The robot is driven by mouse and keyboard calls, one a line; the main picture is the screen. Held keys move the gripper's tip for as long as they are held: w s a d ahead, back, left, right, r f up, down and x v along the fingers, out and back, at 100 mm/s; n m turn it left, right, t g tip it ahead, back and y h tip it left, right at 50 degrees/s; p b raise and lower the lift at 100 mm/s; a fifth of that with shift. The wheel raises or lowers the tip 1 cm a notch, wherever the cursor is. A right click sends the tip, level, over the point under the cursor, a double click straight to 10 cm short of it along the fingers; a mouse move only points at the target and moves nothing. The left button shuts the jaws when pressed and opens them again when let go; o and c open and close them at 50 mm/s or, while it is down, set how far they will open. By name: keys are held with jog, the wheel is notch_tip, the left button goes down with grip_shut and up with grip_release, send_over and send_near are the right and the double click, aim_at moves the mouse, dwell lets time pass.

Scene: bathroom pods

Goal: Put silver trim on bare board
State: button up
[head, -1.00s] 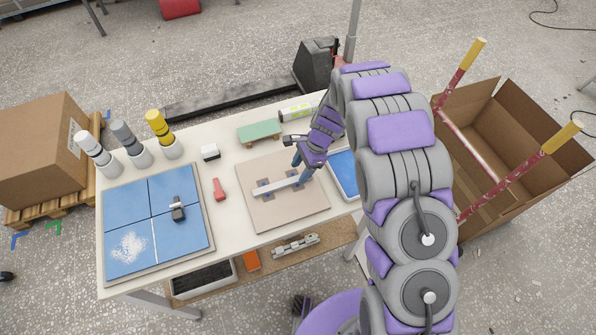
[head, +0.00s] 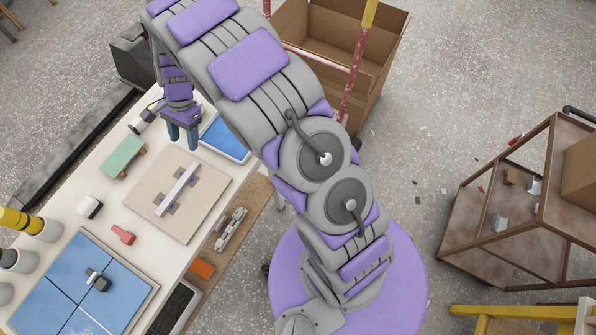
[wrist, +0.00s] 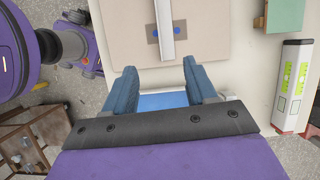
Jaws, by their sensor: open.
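The silver trim (head: 177,188) is a thin straight bar lying across the bare beige board (head: 205,212), over blue patches near its two ends. In the wrist view, one end of the trim (wrist: 165,28) shows ahead of my gripper, over a blue patch on the board (wrist: 205,48). My gripper (head: 182,138) has two blue fingers and is beyond the board's far edge, clear of the trim. In the wrist view, my gripper (wrist: 157,74) is open with nothing between its fingers. Whether the trim is pressed flat cannot be told.
A blue-bottomed tray (head: 226,139) lies right of my gripper. A green block (head: 122,157), a level (wrist: 293,88), a red tool (head: 122,235) and a white block (head: 89,207) stand around the board. A blue tiled panel (head: 58,285) and bottles are at lower left.

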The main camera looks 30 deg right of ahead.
jog(key=s+d+r+n+h, duration=0.2)
jog(key=s+d+r+n, duration=0.3)
jog(key=s+d+r, duration=0.75)
jog(key=s+d+r+n+h, duration=0.1)
jog(key=s+d+r+n, duration=0.2)
jog(key=s, duration=0.8)
jog(key=s+d+r+n, duration=0.2)
jog(key=s+d+n, duration=0.1)
jog(key=s, duration=0.8)
jog(key=shift+s+r+t+h, duration=0.3)
jog(key=shift+s+r+h, duration=0.1)
jog(key=shift+d, duration=0.1)
jog(key=shift+f+b, duration=1.15)
jog(key=shift+f, duration=0.05)
